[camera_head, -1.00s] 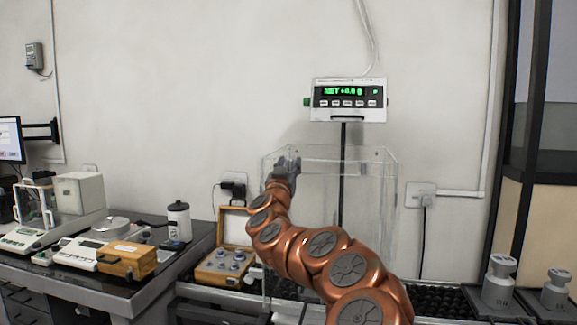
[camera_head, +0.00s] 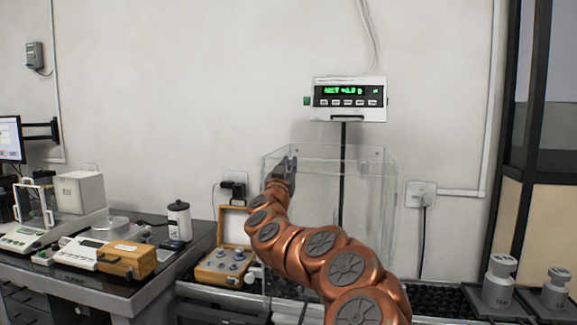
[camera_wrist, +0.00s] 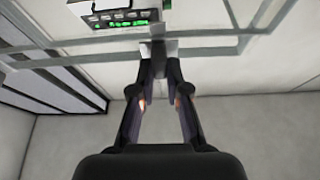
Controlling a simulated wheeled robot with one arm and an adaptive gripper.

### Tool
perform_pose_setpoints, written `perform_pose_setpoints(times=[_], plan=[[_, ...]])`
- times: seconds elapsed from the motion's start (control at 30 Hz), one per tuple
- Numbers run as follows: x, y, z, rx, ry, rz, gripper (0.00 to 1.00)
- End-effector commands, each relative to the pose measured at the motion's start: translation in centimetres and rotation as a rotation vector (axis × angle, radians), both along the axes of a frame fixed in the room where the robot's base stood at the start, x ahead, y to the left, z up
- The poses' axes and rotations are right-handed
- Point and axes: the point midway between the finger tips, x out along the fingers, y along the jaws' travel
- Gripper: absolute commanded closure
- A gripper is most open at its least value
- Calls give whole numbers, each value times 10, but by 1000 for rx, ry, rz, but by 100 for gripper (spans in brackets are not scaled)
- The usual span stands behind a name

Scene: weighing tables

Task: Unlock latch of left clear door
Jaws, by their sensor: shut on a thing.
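The clear box (camera_head: 330,152) with the clear doors stands behind my arm, below the weight display. My gripper (camera_head: 287,165) is at the upper left part of this box, at its top edge. In the wrist view my gripper (camera_wrist: 160,68) has its two dark fingers drawn together at the tips, shut on a small grey latch (camera_wrist: 158,47) at the clear frame's edge. The part of the latch between the fingertips is hidden. I cannot tell whether the latch is turned. The door looks closed, but its edges are faint.
The weight display (camera_head: 348,98) with green digits stands on a black post above the box. A wooden case of weights (camera_head: 225,265) sits left of my arm. Balances and a white bottle (camera_head: 179,220) stand on the left table. Large metal weights (camera_head: 499,280) stand at right.

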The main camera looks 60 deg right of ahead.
Motion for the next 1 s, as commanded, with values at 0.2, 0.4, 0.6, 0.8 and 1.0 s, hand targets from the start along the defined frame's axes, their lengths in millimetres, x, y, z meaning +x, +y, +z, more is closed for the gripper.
perform_pose_setpoints(times=[0.2, 0.4, 0.6, 0.8, 1.0], plan=[[0, 0, 0, 38, -103, -1, 100], [1, 1, -1, 98, -259, 3, 100], [-1, 0, -1, 165, -440, 0, 100], [-1, 0, -1, 233, -618, 2, 100], [-3, -1, -1, 297, -798, -2, 100]])
